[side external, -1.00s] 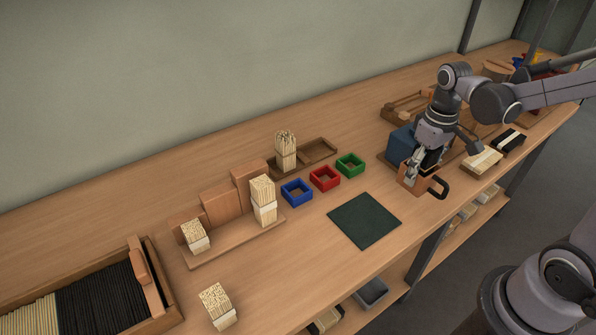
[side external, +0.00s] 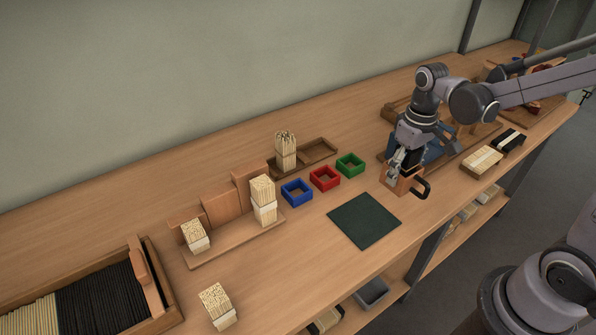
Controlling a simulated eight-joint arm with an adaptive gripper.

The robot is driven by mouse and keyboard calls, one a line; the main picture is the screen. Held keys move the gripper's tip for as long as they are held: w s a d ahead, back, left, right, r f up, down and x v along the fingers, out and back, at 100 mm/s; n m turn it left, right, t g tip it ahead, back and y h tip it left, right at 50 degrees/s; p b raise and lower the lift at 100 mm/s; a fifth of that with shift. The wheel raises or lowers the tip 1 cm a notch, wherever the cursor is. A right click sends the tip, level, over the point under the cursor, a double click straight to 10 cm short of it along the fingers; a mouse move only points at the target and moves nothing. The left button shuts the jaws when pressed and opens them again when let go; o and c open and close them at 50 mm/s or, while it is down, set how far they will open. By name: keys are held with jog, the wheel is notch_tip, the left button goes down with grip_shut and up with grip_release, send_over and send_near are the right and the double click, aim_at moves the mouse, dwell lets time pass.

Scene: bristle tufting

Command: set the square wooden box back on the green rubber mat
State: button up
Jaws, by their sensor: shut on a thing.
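The square wooden box (side external: 394,185) is brown with a dark loop handle on its right side. My gripper (side external: 397,172) is shut on it at its upper left part, and the fingers hide some of it. The box is just right of and a little behind the green rubber mat (side external: 364,221). Whether it touches the bench or hangs just above it I cannot tell. The mat lies flat and bare near the bench's front edge.
Blue (side external: 296,192), red (side external: 324,178) and green (side external: 350,165) trays stand in a row behind the mat. A wooden stand (side external: 230,240) with bristle bundles is to the left. A loose bundle (side external: 217,306) stands front left.

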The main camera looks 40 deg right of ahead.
jog(key=w+a+f, duration=0.1)
jog(key=a, duration=0.1)
jog(key=w+a+f, duration=0.1)
jog(key=a+f, duration=0.1)
jog(key=a, duration=0.1)
jog(key=w+a+f, duration=0.2)
jog(key=shift+a+f, duration=0.15)
jog(key=shift+a, duration=0.15)
jog(key=shift+f, duration=1.95)
jog(key=shift+f, duration=0.1)
jog(key=o, duration=1.2)
jog(key=shift+o, duration=0.2)
notch_tip(320, 180, up, 12)
jog(key=s+d+r+t, duration=0.2)
jog(key=s+r+t, duration=0.3)
jog(key=s+t, duration=0.2)
jog(key=shift+s+r, duration=0.2)
jog(key=shift+s, duration=0.65)
